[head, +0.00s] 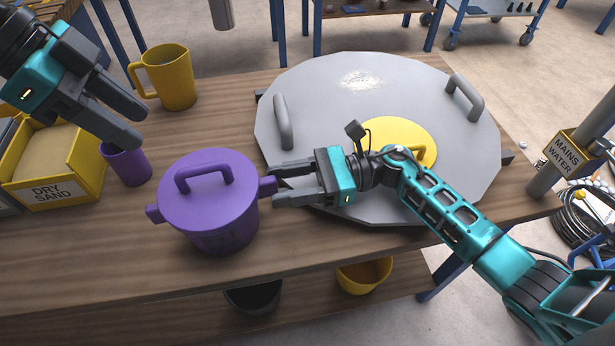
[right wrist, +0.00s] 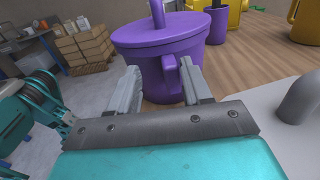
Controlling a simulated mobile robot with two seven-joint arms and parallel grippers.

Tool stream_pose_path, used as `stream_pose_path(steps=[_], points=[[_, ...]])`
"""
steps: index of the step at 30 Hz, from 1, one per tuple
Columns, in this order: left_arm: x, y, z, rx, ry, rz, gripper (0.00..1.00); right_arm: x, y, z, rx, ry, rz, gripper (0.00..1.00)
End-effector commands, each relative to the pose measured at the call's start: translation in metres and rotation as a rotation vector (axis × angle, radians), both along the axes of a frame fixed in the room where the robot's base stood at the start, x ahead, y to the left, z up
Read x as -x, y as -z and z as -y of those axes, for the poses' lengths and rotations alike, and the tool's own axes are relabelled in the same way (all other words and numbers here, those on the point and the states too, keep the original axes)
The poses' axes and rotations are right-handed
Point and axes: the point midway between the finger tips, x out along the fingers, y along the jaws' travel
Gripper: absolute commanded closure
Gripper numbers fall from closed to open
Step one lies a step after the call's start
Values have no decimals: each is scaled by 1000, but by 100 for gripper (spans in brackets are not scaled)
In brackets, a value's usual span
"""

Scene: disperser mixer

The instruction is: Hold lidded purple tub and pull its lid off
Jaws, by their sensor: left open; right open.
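The lidded purple tub (head: 219,225) stands upright on the wooden bench, with side lugs at left and right. Its purple lid (head: 208,198) is on and has an arched handle (head: 203,174) on top. My right gripper (head: 278,185) is open at the tub's right side, its fingers either side of the right lug. In the right wrist view the lug (right wrist: 170,75) shows between the fingers (right wrist: 162,85); I cannot tell whether they touch it. My left gripper (head: 136,128) is open and empty, above and left of the tub, over a small purple cup (head: 127,164).
A yellow bin labelled dry sand (head: 60,190) and a yellow jug (head: 171,77) stand at the left. A large grey round lid (head: 330,95) with handles and a yellow disc (head: 405,131) lies at the right. Bare bench lies in front of the tub.

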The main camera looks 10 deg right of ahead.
Motion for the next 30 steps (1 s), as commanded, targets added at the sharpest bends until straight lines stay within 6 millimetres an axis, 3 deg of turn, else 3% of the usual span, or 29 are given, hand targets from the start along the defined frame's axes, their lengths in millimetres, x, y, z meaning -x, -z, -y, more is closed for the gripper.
stream_pose_path(steps=[6,17,30], points=[[0,0,0,0,0,0,57,0,-1,-24,-2,-1,0,51],[0,0,0,0,0,0,57,0,0,-29,-1,0,0,52],[0,0,0,0,0,0,57,0,0,-28,-1,0,0,94]])
